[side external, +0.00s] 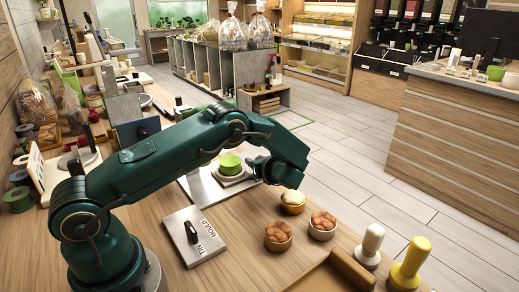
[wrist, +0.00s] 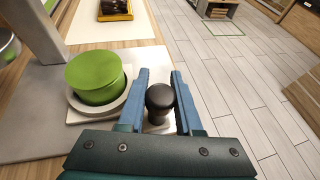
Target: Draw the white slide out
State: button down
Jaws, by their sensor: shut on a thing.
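The white slide (wrist: 95,112) lies on a grey metal base plate (wrist: 28,122) in the wrist view. A round green block (wrist: 96,76) sits in the slide's round seat. A black knob (wrist: 160,97) stands at the slide's right end, between the two blue fingers of my gripper (wrist: 160,76). My gripper is shut on this knob. In the side external view, the slide (side external: 232,180) and green block (side external: 230,163) show beside my gripper (side external: 262,168); the arm hides the knob there.
A grey upright (wrist: 36,30) rises from the base plate. Open floor (wrist: 228,90) lies right of my gripper.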

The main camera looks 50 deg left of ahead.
jog(key=shift+w, duration=1.3)
jog(key=c, duration=0.9)
grip_release()
jog(key=shift+o, duration=0.2)
jog(key=shift+d, duration=0.1)
jog(key=shift+v, duration=2.5)
jog(key=shift+r, duration=0.1)
